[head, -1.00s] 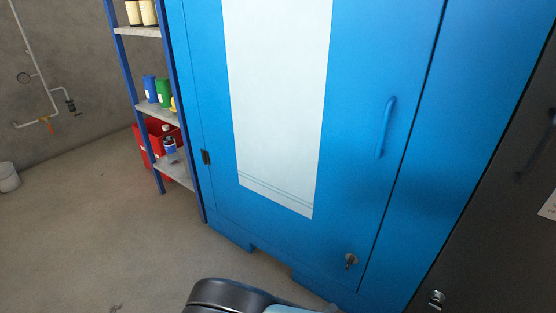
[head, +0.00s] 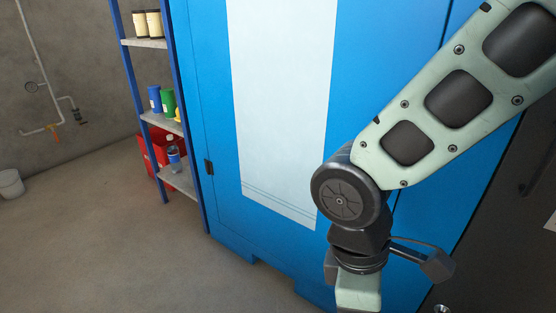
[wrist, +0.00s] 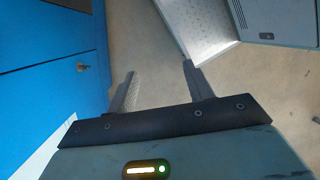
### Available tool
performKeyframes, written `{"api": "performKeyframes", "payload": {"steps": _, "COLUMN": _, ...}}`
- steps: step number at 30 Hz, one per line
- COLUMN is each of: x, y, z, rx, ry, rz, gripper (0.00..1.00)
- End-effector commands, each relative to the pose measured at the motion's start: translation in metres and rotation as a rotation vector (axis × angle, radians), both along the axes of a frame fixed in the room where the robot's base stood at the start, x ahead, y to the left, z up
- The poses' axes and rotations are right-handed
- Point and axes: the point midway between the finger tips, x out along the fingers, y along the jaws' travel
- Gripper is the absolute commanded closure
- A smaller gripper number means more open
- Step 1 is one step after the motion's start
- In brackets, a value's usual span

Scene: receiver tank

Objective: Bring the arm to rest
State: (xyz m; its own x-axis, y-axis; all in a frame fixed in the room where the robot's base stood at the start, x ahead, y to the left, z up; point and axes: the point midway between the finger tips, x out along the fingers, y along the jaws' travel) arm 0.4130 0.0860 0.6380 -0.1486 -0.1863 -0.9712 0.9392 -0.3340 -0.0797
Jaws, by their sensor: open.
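My gripper (wrist: 160,82) is open and empty in the wrist view, its two fingers apart over bare floor. In the head view my arm (head: 440,120) slopes down from the upper right to a dark round joint. My wrist hangs below that joint at the bottom edge, and the fingers are out of that view. The arm stands in front of the blue cabinet (head: 215,130) and hides its door handle and key lock from the head. I cannot tell a gap between arm and cabinet in the head view.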

Motion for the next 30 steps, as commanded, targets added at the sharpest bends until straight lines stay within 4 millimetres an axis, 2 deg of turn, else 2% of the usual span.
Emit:
{"api": "performKeyframes", "payload": {"steps": 3, "x": -0.007, "y": -0.008, "z": 0.021, "rx": 0.069, "ry": -0.068, "rz": -0.191, "gripper": 0.48}}
{"api": "performKeyframes", "payload": {"steps": 13, "x": -0.023, "y": -0.025, "z": 0.051, "rx": 0.197, "ry": -0.195, "rz": -0.588, "gripper": 0.48}}
{"api": "performKeyframes", "payload": {"steps": 15, "x": -0.023, "y": -0.024, "z": 0.072, "rx": 0.193, "ry": -0.187, "rz": -0.581, "gripper": 0.48}}
{"api": "performKeyframes", "payload": {"steps": 23, "x": -0.023, "y": -0.024, "z": 0.124, "rx": 0.191, "ry": -0.185, "rz": -0.575, "gripper": 0.48}}
{"api": "performKeyframes", "payload": {"steps": 30, "x": -0.023, "y": -0.024, "z": 0.198, "rx": 0.191, "ry": -0.185, "rz": -0.574, "gripper": 0.48}}
